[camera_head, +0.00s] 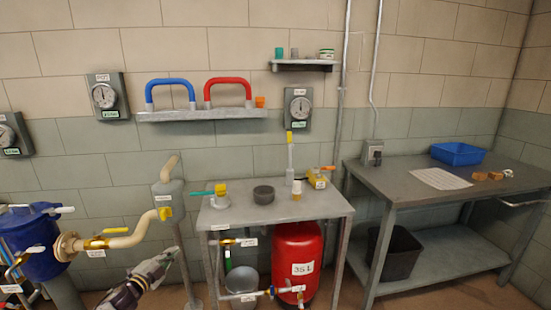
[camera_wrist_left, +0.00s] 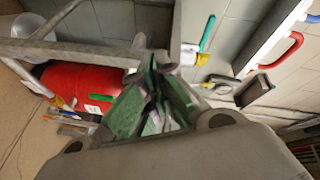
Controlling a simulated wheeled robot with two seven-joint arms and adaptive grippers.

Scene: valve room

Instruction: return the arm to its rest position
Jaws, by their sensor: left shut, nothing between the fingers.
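My left arm comes in low in the head view, and its gripper (camera_head: 168,256) points up and to the right. My right gripper is not in either view.
A blue tank (camera_head: 28,240) with a pale pipe (camera_head: 130,238) stands left of my arm. The red tank (camera_head: 297,258) and a metal bucket (camera_head: 242,283) are under the small table. A grey workbench (camera_head: 395,180) with a blue tray (camera_head: 457,153) stands at the right.

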